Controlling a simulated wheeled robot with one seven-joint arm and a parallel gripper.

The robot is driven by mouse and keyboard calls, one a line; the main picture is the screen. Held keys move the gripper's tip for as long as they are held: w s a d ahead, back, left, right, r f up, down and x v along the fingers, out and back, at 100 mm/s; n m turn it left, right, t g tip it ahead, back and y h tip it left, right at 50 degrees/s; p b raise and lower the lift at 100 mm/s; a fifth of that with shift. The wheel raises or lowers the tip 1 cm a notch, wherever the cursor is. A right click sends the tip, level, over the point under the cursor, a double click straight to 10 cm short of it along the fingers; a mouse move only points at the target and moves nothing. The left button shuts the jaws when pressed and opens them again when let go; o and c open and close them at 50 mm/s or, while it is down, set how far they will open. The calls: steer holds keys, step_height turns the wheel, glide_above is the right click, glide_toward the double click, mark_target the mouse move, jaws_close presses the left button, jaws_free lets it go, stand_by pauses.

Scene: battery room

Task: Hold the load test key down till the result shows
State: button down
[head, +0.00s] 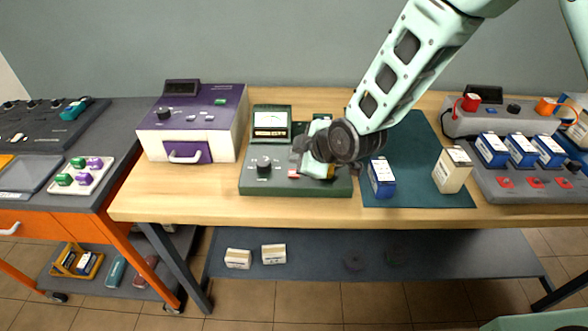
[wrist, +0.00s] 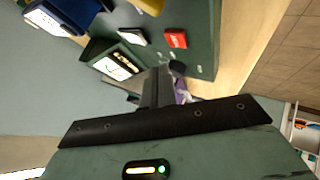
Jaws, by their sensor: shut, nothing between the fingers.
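The dark green tester (head: 252,186) stands on the wooden bench, with a lit white display (head: 270,121) and a black knob (head: 263,165). Its display also shows in the wrist view (wrist: 115,67); the reading is too small to make out. A red key (wrist: 175,39) and a white key (wrist: 131,37) sit on its top; I cannot read their labels. The red key shows in the head view (head: 293,173), beside my gripper. My gripper (head: 309,158) is shut and empty over the tester. In the wrist view its fingertips (wrist: 158,76) appear apart from the red key.
A blue battery (head: 381,178) and a cream one (head: 452,169) stand on the green mat (head: 410,196) to the right. A purple-and-white unit (head: 194,124) stands left. A grey unit with blue batteries (head: 492,150) is at far right. Bare bench lies before the tester.

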mark_target(298, 178)
steer(key=shift+r+p, duration=0.75)
steer(key=shift+r, duration=0.85)
steer(key=s+d+r+m+g+h, duration=0.1)
steer(key=s+d+r+m+g, duration=0.1)
steer(key=s, duration=0.8)
steer(key=s+d+r+m+g+h, duration=0.2)
steer(key=s+d+r+m, duration=0.2)
steer(key=s, duration=0.6)
steer(key=s+d+r+m+g+h, duration=0.2)
steer(key=s+d+r, duration=0.3)
steer(key=s, duration=0.5)
steer(key=shift+d+m+g, duration=0.5)
steer(key=shift+d+m, duration=0.1)
steer(key=shift+d, duration=0.4)
steer(key=shift+w, duration=0.1)
